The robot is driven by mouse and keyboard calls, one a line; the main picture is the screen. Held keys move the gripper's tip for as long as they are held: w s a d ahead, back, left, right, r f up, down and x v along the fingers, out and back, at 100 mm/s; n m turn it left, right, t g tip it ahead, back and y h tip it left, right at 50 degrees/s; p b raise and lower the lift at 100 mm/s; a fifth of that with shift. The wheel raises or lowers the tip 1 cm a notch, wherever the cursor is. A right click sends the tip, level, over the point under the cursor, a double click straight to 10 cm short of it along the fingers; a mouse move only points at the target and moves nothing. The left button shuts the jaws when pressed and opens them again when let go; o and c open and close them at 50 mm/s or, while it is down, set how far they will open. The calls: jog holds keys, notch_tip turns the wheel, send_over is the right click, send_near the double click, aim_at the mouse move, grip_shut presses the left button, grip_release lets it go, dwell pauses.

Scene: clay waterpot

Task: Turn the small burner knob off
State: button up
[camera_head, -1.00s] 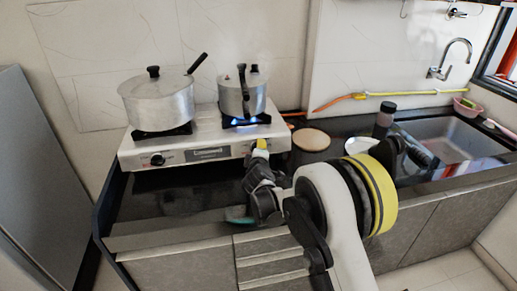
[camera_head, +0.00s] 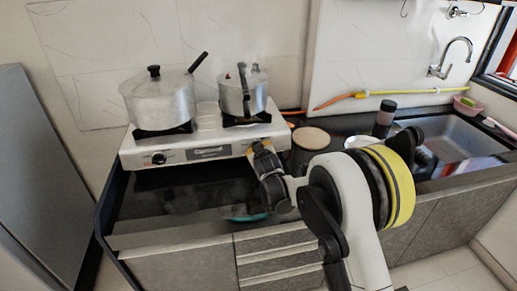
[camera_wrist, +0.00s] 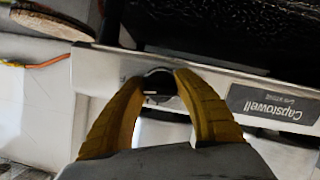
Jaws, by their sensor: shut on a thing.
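The small burner knob (camera_wrist: 160,84) is a dark round knob on the stove's white front panel, in the wrist view between my yellow fingertips. My gripper (camera_wrist: 161,80) is shut on the knob, one finger on each side of it. In the head view my gripper (camera_head: 260,147) is at the right part of the stove's front and hides the knob. The white stove (camera_head: 212,140) carries a small pot (camera_head: 243,93) on its right burner. No blue flame shows under the small pot.
A larger pot (camera_head: 160,102) with a long handle stands on the left burner, above another black knob (camera_head: 159,158). A round wooden board (camera_head: 311,138) lies right of the stove. A dark bottle (camera_head: 384,118) stands by the sink (camera_head: 455,140).

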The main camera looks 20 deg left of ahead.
jog(key=shift+m, duration=0.7)
jog(key=o, duration=1.2)
jog(key=shift+a, duration=0.1)
jog(key=v, duration=1.2)
jog(key=shift+d, duration=0.25)
jog(key=shift+w+r, duration=0.1)
jog(key=shift+w, duration=0.05)
